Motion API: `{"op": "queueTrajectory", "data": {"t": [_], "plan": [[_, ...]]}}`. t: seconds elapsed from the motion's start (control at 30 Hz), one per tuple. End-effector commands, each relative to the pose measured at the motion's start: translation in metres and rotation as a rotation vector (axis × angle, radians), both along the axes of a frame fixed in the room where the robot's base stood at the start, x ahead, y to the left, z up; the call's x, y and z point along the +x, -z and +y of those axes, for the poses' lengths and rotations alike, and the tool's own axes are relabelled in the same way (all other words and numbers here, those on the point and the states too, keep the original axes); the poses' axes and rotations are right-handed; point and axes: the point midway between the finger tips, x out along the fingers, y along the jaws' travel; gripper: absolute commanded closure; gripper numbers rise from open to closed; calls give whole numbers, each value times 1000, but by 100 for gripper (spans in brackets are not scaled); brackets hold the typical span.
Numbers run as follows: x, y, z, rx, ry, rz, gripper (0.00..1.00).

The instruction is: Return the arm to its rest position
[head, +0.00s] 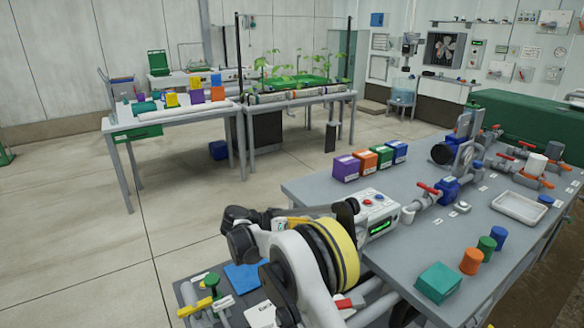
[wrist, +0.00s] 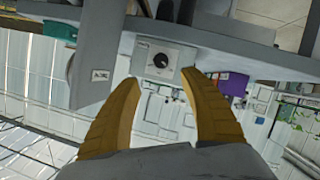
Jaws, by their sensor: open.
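My arm (head: 338,252) shows at the bottom middle of the head view, folded low beside the near left edge of the grey bench. It has white links, dark joints and a yellow band. My gripper (wrist: 159,79) shows in the wrist view with its two yellow-brown fingers spread apart. It is open, with nothing between the fingers. A pale box with a black knob (wrist: 160,62) appears beyond the fingertips, apart from them. The wrist view is strongly tilted. The fingers cannot be made out clearly in the head view.
The grey bench (head: 420,238) carries a control box (head: 372,214) close to my arm, plus pipes with red valves, a white tray (head: 520,207) and a teal block (head: 438,282). Open floor (head: 190,235) lies left.

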Motion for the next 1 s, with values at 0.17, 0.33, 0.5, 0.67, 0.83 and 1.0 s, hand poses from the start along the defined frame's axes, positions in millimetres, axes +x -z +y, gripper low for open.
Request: {"op": "queueTrajectory", "data": {"t": [0.17, 0.33, 0.5, 0.67, 0.83, 1.0], "plan": [[-13, -48, -32, 88, -63, 128, 49], [-49, -96, -67, 208, -172, 268, 49], [-104, -131, -93, 325, -297, 367, 49], [-167, -151, -110, 427, -424, 421, 49], [-240, -158, -117, 519, -565, 437, 49], [-311, -150, -114, 591, -702, 412, 49]]}}
